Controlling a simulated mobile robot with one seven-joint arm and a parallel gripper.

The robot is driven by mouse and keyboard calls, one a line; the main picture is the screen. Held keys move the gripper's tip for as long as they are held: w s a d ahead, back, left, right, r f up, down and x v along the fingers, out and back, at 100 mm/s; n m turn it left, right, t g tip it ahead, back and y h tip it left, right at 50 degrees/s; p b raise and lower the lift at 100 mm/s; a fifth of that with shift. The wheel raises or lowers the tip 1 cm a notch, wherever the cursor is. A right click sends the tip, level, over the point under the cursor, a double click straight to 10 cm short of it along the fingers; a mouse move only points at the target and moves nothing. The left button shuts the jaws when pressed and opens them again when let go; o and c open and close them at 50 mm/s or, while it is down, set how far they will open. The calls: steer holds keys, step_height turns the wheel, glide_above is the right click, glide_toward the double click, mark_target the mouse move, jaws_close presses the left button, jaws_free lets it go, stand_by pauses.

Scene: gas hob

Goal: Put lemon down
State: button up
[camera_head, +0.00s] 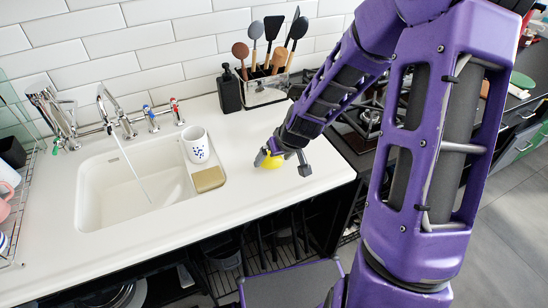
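A yellow lemon (271,162) is at my gripper (284,163), over the white counter (262,206) to the right of the sink. One finger hides part of the lemon and the other finger is to its right. The lemon seems to be between the fingers, low over the counter or touching it; I cannot tell which. I cannot see whether the fingers press on it.
The white sink (120,190) is on the left, with water running from a faucet (112,105). A mug (195,145) and a sponge (208,179) are at its right edge. A dark bottle (229,90) and a utensil holder (265,85) stand behind. The gas hob (368,118) is to the right.

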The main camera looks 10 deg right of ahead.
steer(key=shift+r, duration=0.3)
steer(key=p+v, duration=0.5)
steer(key=v, duration=0.7)
steer(key=shift+d+f, duration=0.1)
